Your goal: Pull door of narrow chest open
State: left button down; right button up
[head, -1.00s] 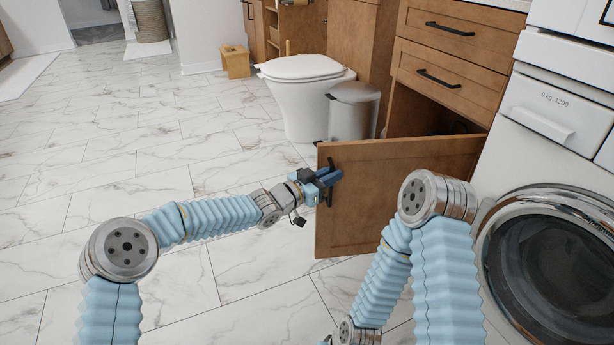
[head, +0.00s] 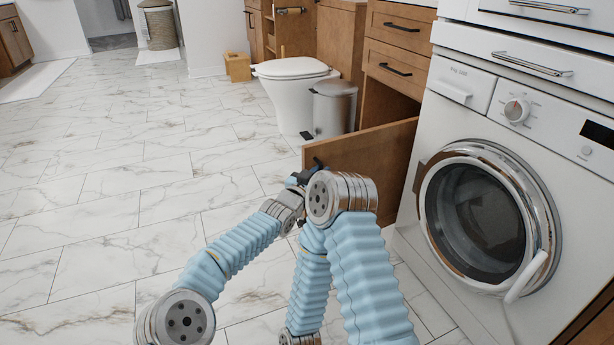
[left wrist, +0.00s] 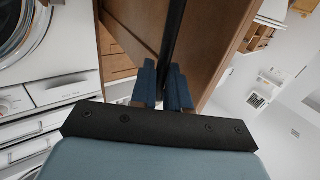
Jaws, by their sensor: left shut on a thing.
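The brown wooden door (head: 372,150) of the narrow chest (head: 392,70) stands swung out from the opening below two drawers. Its black bar handle (head: 318,164) is near the door's free edge. My left gripper (head: 303,179) is at this handle, partly hidden behind my right arm. In the left wrist view the blue fingers (left wrist: 163,88) are closed around the dark handle bar (left wrist: 175,35), with the door panel (left wrist: 205,45) beside it. My right arm covers the lower part of the door in the head view; its gripper is out of view.
A white washing machine (head: 470,110) stands close on the right of the chest. A grey pedal bin (head: 335,105) and a white toilet (head: 290,85) stand behind the door. The marble-tiled floor (head: 110,220) on the left is clear.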

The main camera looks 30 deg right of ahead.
pick_arm(q)
jog(key=shift+s+d+r, duration=0.1)
jog(key=shift+s+d, duration=0.25)
jog(key=shift+s, duration=0.25)
jog(key=c, duration=1.3)
grip_release()
jog(key=shift+d, duration=0.1)
jog(key=shift+c, duration=0.2)
jog(key=shift+w, duration=0.2)
jog(key=b+v, duration=0.1)
jog(key=v, duration=1.3)
jog(key=shift+w, duration=0.1)
